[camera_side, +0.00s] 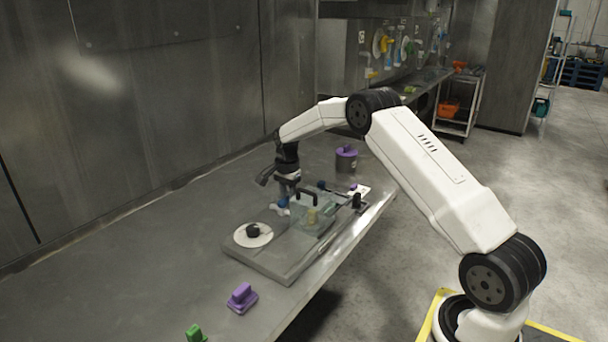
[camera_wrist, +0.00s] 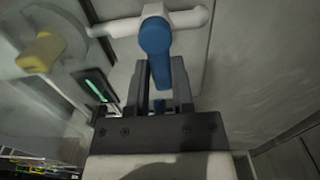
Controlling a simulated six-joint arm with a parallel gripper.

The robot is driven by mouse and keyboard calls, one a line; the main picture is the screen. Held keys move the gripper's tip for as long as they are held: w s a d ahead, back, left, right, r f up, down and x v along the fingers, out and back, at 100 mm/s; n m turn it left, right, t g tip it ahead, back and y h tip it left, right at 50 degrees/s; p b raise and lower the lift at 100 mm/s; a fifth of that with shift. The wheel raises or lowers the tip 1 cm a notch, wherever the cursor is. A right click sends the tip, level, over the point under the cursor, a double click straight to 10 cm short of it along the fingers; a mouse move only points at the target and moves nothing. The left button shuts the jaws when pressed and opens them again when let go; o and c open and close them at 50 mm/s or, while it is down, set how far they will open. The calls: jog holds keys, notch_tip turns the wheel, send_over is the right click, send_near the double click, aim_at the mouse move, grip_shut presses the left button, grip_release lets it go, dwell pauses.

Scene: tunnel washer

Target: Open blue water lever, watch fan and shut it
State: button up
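The blue lever (camera_wrist: 156,45) sits on a white pipe (camera_wrist: 118,28) in the wrist view. In the side view the lever (camera_side: 283,203) is a small blue spot under my gripper (camera_side: 286,192). My gripper's fingers (camera_wrist: 159,80) stand on both sides of the lever's handle, with blue showing between them. I cannot tell whether they press on it. A yellow fan-like part (camera_wrist: 40,50) shows blurred behind clear material. It also shows in the side view (camera_side: 312,216), inside a clear housing (camera_side: 303,207) with a black handle. Whether it turns cannot be seen.
A green-lit window (camera_wrist: 97,86) is beside my fingers. On the grey base plate (camera_side: 262,262) are a white disc (camera_side: 242,239) with a black knob and a black post (camera_side: 357,201). Purple blocks (camera_side: 242,297) and a purple-lidded pot (camera_side: 346,159) stand nearby. The table's left is clear.

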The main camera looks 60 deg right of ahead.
jog(key=shift+w+n, duration=0.1)
jog(key=shift+n, duration=0.2)
grip_shut()
jog(key=n, duration=0.2)
jog(key=w+n, duration=0.1)
jog(key=n, duration=0.1)
jog(key=shift+a, duration=0.1)
jog(key=n, duration=0.3)
jog(key=shift+w+a+n, duration=0.25)
jog(key=shift+w+n, duration=0.05)
jog(key=shift+w, duration=0.1)
jog(key=n, duration=0.3)
jog(key=a+n, duration=0.1)
jog(key=shift+w+n, duration=0.3)
jog(key=shift+w, duration=0.05)
jog(key=shift+w+a+n, duration=0.1)
jog(key=shift+a+n, duration=0.1)
jog(key=shift+n, duration=0.75)
jog(key=shift+w+a+n, duration=0.1)
jog(key=shift+a+n, duration=0.1)
jog(key=shift+n, duration=0.75)
jog(key=o, duration=0.9)
grip_release()
jog(key=shift+s, duration=0.1)
jog(key=shift+c, duration=0.2)
